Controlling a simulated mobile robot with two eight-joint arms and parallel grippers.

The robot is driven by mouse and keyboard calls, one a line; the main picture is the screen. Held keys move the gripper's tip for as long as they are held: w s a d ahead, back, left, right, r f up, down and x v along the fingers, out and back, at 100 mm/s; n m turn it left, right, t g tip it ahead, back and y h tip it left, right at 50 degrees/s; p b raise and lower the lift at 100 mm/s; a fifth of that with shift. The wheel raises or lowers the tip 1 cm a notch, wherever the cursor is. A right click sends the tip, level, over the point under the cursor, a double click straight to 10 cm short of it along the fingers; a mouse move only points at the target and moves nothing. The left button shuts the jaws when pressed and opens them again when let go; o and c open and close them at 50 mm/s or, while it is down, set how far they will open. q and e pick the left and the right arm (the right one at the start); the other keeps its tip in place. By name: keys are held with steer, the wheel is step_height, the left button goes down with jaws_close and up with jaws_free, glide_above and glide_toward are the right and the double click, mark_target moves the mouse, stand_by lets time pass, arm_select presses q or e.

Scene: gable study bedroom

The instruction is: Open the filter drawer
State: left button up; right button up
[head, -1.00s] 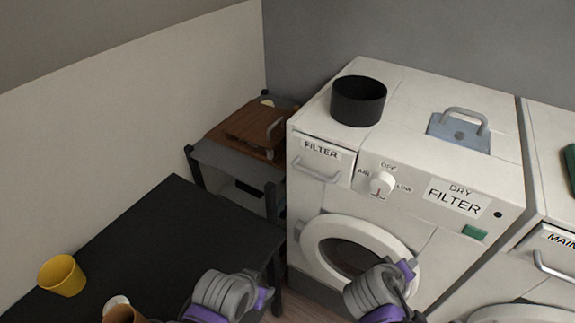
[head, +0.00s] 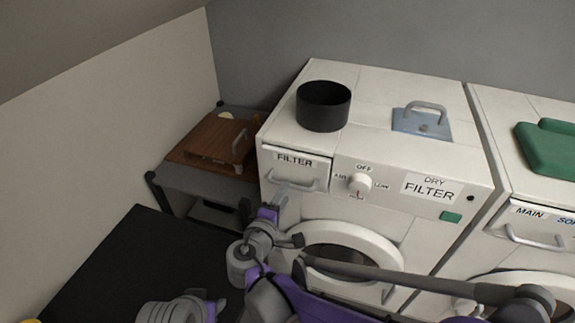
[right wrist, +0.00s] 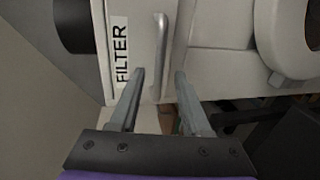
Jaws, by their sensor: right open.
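The filter drawer (head: 297,163) is a white panel labelled FILTER at the upper left of the dryer front, with a grey bar handle (head: 293,182). It looks shut. In the right wrist view the drawer front (right wrist: 139,40) and its handle (right wrist: 165,45) lie ahead of the fingers. My right gripper (head: 280,196) is just below and in front of the handle; its fingers (right wrist: 157,76) are open, with the handle's near end roughly between them in that picture. I cannot tell any contact. My left arm shows at the bottom of the head view; its fingers are not in view.
A black pot (head: 323,107) and a blue plate with a handle (head: 421,123) sit on the dryer top. The round door (head: 385,239) is below. A second machine (head: 540,193) stands right. A black table (head: 110,255) and a wooden box (head: 209,141) are left.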

steer(key=x, duration=0.5)
steer(key=shift+w+d+r, duration=0.1)
steer(key=shift+w+r, duration=0.05)
steer(key=shift+w, duration=0.2)
jaws_close()
steer(key=shift+s, duration=0.1)
stand_by(1.0)
